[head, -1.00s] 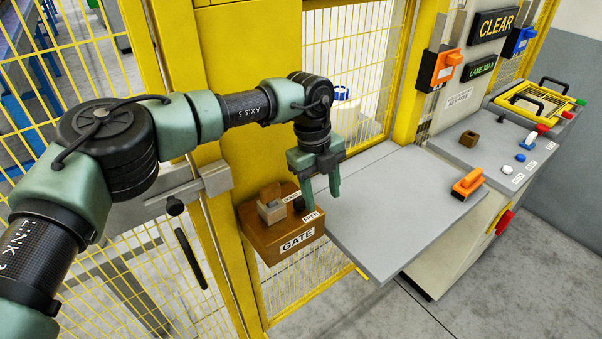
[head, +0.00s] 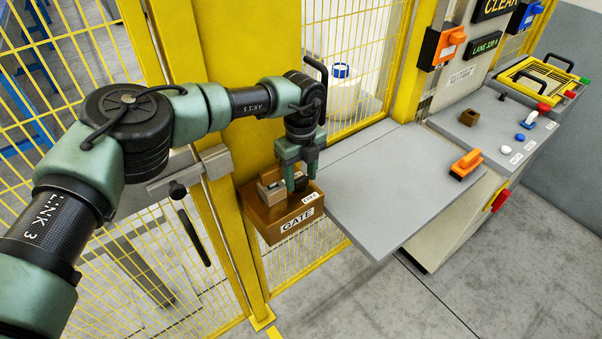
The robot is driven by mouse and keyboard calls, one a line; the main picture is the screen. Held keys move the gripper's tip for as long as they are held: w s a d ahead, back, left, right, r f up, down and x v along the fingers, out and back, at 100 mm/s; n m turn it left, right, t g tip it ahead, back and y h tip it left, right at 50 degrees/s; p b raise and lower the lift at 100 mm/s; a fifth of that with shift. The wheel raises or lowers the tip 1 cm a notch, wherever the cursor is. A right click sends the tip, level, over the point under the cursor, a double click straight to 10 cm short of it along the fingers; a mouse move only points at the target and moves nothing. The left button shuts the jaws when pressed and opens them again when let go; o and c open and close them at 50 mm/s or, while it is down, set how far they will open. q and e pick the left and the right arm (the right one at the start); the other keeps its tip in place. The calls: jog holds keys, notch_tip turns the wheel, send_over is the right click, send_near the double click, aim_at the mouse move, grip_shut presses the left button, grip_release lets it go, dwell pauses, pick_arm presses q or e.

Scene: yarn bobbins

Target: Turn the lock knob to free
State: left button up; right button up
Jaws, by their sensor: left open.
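The brown box marked GATE (head: 268,222) is mounted on the yellow post. On its top, a beige block (head: 270,198) stands at the left, and a FREE label (head: 310,198) is at the right. A small dark knob (head: 300,185) is beside the label, mostly hidden by my left gripper. My left gripper (head: 300,182) points down over the right part of the box, its two green fingers apart around the dark knob's place. I cannot tell whether the fingers touch the knob, or which way it points. My right gripper is not in view.
A grey shelf (head: 390,190) extends right of the box, with an orange-handled device (head: 466,164) at its right edge. Beyond it is a panel with several small knobs. Yellow mesh fence (head: 350,60) stands behind the shelf.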

pick_arm(q)
jog(key=c, duration=1)
grip_shut()
jog(key=shift+f+m+b, duration=0.2)
jog(key=shift+m+b, duration=0.2)
jog(key=shift+b, duration=0.3)
jog(key=m+b, duration=0.5)
jog(key=b, duration=0.1)
jog(key=shift+f+m, duration=0.1)
jog(key=shift+m, duration=0.2)
jog(key=shift+m+b, duration=0.9)
jog(key=m+b, duration=0.2)
jog(key=m, duration=0.2)
jog(key=shift+m, duration=0.3)
jog(key=m, duration=0.1)
jog(key=m+b, duration=0.1)
jog(key=m, duration=0.3)
jog(key=shift+r, duration=0.25)
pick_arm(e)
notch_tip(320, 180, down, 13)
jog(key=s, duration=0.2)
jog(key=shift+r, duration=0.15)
